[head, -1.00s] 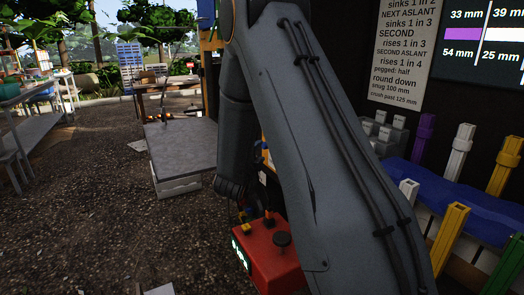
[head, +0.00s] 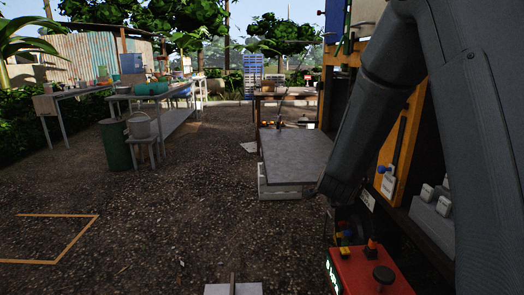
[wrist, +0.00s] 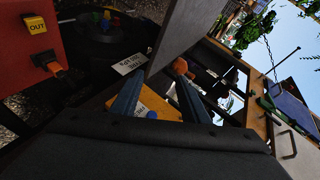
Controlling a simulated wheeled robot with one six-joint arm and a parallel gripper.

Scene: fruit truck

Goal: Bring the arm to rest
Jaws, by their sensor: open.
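My dark grey arm (head: 390,100) fills the right side of the head view, its lower part hanging down beside the truck. My gripper (wrist: 160,72) shows in the wrist view as two bluish-grey fingers spread apart. Nothing is seen held between them. I cannot make out the fingers in the head view. A red box (head: 368,272) with a black knob stands below the arm; its side also shows at the left of the wrist view (wrist: 22,60), with a yellow OUT tag (wrist: 37,25).
A grey-topped platform (head: 295,155) lies ahead, left of the arm. Grey pegged blocks (head: 432,212) sit at the right, partly behind the arm. Work tables (head: 175,110), a green barrel (head: 115,145) and a bucket stand at the left. Open gravel with an orange floor outline (head: 75,240) lies between.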

